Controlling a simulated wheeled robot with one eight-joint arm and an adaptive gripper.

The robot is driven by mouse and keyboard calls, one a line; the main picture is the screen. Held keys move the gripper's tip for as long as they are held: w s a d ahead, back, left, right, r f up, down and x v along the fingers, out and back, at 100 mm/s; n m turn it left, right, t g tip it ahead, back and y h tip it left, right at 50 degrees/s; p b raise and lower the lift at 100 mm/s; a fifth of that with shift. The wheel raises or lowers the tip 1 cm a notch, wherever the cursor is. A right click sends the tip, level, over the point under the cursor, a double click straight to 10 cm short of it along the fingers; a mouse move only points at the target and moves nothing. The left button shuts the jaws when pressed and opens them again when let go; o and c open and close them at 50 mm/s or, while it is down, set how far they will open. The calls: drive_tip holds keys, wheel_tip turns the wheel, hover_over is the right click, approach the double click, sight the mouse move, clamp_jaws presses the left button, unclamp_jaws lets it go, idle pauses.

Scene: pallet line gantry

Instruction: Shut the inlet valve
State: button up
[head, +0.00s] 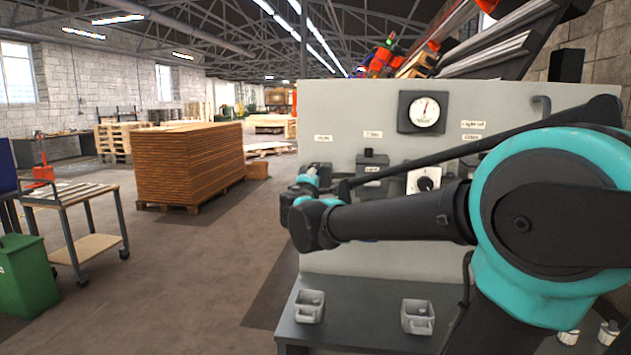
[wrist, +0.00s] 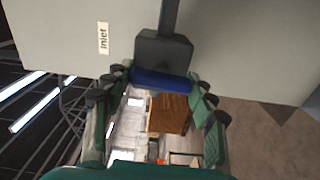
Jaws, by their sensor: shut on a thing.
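The inlet valve shows in the wrist view as a dark grey block (wrist: 163,47) on a dark pipe, with a blue lever handle (wrist: 162,80) at its near side. A tag reading "Inlet" (wrist: 103,38) is on the pale panel to its left. My gripper (wrist: 161,86) has one finger at each end of the blue handle and is shut on it. In the head view my gripper (head: 308,176) is at the left part of the panel, and my wrist and arm hide the inlet valve.
The grey panel (head: 345,110) carries a round gauge (head: 423,112), a dial knob (head: 425,183) and other tags. Two small grey trays (head: 310,306) (head: 417,317) sit on the shelf below. Stacked boards (head: 185,165), a cart (head: 75,205) and a green bin (head: 25,275) stand left, with open floor between.

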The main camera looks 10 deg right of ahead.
drive_tip(key=shift+n, duration=0.4)
drive_tip(key=o, duration=1.2)
drive_tip(key=v, duration=1.2)
